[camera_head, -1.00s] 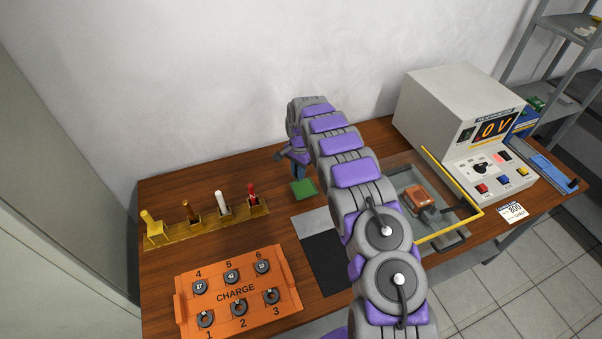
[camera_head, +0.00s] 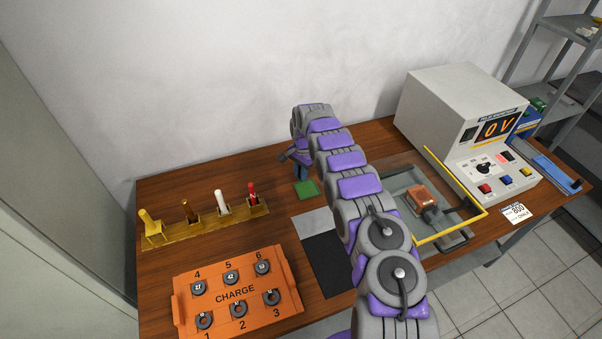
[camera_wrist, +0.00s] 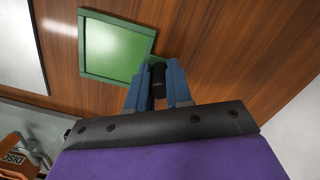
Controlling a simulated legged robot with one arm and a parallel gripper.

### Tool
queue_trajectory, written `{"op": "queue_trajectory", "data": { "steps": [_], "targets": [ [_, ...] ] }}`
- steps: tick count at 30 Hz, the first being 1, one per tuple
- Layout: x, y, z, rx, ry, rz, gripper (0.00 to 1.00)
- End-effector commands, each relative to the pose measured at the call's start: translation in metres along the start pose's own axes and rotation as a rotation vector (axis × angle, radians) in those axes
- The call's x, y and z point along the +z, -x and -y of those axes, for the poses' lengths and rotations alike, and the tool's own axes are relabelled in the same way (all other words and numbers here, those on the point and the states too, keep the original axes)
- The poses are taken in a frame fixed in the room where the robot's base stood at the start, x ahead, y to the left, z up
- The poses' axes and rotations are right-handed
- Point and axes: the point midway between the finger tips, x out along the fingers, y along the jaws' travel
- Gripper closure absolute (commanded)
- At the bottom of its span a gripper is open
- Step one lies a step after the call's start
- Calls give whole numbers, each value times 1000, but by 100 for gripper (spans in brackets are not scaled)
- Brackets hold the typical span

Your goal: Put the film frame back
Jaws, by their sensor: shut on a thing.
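The film frame is a small square with a bright green face and a darker green rim. It is at the back middle of the wooden table in the head view (camera_head: 306,189) and at upper left in the wrist view (camera_wrist: 115,50). My gripper (camera_wrist: 158,84) has blue fingers, shut on a black knob-like grip at the frame's corner side. In the head view my gripper (camera_head: 301,171) is just behind the green square. I cannot tell whether the frame touches the table or hangs slightly above it.
A grey and black mat (camera_head: 325,262) lies in front of the frame. An orange CHARGE tray (camera_head: 237,292) stands at front left, a brass rack (camera_head: 208,227) with several handles behind it. At right are a clear tray with a yellow rail (camera_head: 450,236) and a meter reading 0 V (camera_head: 470,115).

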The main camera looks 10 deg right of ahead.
Motion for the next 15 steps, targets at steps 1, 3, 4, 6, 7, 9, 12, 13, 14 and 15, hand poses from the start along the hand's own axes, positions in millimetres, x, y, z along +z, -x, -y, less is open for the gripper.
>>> {"op": "queue_trajectory", "data": {
  "steps": [1,3,4,6,7,9,12,13,14,15],
  "targets": [
    [-1,1,-1,0,-2,0,100],
    [-2,1,-1,-1,-2,1,100],
    [-2,1,-1,0,-2,1,100],
    [-1,-1,-1,1,-2,0,100],
    [-1,-1,0,1,-2,0,77],
    [0,-1,0,2,-2,-1,70],
    [0,-1,0,2,-1,-1,61],
    [1,-1,0,2,-1,-2,58],
    [1,-1,1,3,-1,-2,55],
    [1,-1,1,3,-1,-2,54]
  ]
}}
